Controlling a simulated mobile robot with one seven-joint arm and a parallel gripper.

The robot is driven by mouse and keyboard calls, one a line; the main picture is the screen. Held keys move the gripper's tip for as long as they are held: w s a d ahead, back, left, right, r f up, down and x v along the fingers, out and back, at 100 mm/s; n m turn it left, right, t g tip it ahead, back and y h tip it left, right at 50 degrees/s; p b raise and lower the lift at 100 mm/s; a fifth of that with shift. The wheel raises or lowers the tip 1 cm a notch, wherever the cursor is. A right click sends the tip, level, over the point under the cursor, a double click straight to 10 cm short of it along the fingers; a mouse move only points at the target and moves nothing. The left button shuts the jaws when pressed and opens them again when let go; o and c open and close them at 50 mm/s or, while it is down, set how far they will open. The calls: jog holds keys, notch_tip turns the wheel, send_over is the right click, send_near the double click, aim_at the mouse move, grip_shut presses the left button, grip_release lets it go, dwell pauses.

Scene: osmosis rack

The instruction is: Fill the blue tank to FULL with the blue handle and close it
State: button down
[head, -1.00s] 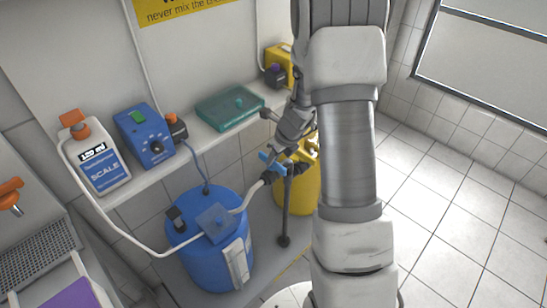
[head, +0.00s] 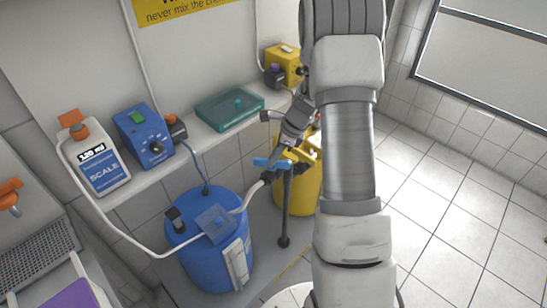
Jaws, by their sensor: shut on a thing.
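The blue handle (head: 265,162) sits on top of a dark upright pipe (head: 285,210), in front of the yellow tank, and lies nearly level. My gripper (head: 280,155) is at the handle's right part and shut on it; the fingertips are small and partly hard to make out. The blue tank (head: 213,255) stands on the floor ledge at the lower middle. A pale hose runs from the handle's fitting to its top. A light level strip (head: 238,263) is on the tank's front right side, but its marks are too small to read.
A yellow tank (head: 290,200) stands behind the pipe, with a yellow handle (head: 302,157) close beside my gripper. The shelf above holds a white SCALE bottle (head: 98,160), a blue pump (head: 143,135), a teal tray (head: 229,110) and a yellow pump (head: 284,65). Tiled floor at right is clear.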

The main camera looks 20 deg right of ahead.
jog(key=n+g, duration=0.1)
jog(key=n, duration=0.1)
jog(key=n+g, duration=0.1)
jog(key=n, duration=0.2)
jog(key=shift+w+n+y, duration=0.2)
jog(key=shift+n+y, duration=0.1)
jog(key=n+g, duration=0.2)
jog(key=n, duration=0.3)
jog(key=shift+w, duration=0.1)
jog(key=shift+n, duration=0.3)
jog(key=c, duration=0.9)
grip_release()
jog(key=shift+o, duration=0.2)
jog(key=v, duration=1.7)
jog(key=shift+a+r, duration=0.25)
jog(key=shift+r, duration=0.05)
